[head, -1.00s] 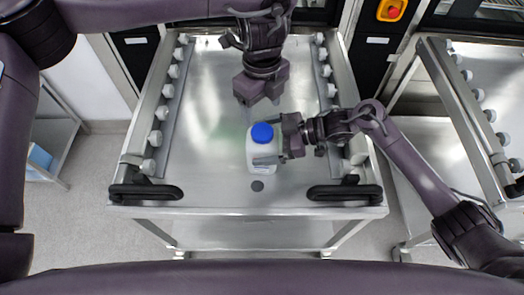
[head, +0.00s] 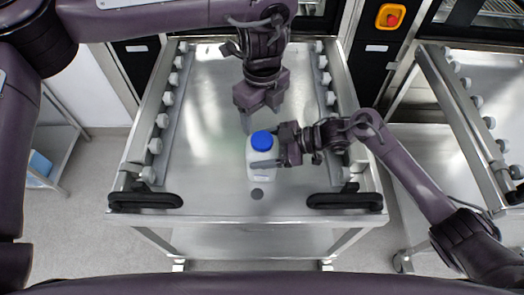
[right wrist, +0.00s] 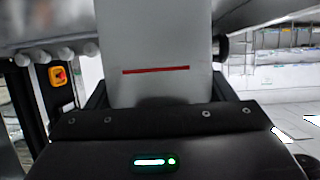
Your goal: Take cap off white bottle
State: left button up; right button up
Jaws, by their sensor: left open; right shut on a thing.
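The white bottle (head: 258,172) stands upright on the steel cart top, its blue cap (head: 262,141) on it. My right gripper (head: 268,160) is shut on the bottle's body from the right. In the right wrist view the white bottle (right wrist: 155,50), with a red line on it, fills the space between the fingers. My left gripper (head: 262,118) is open and points down, just behind and above the cap, apart from it. Its fingertips are partly hard to make out.
The steel cart (head: 210,110) has rows of white rollers along both sides and two black handles (head: 145,200) at the front. A second roller cart (head: 450,110) stands at the right. A red and yellow emergency button (head: 391,16) is at the back. The cart top is otherwise clear.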

aim_at(262, 139)
pick_arm(q)
jog(key=m, duration=0.3)
jog(key=shift+m, duration=0.4)
jog(key=m, duration=0.8)
jog(key=shift+m, duration=0.3)
jog(key=m, duration=0.8)
jog(key=shift+m, duration=0.3)
jog(key=m, duration=0.8)
jog(key=shift+m, duration=0.4)
jog(key=m, duration=0.5)
jog(key=shift+m, duration=0.4)
jog(key=shift+f, duration=4)
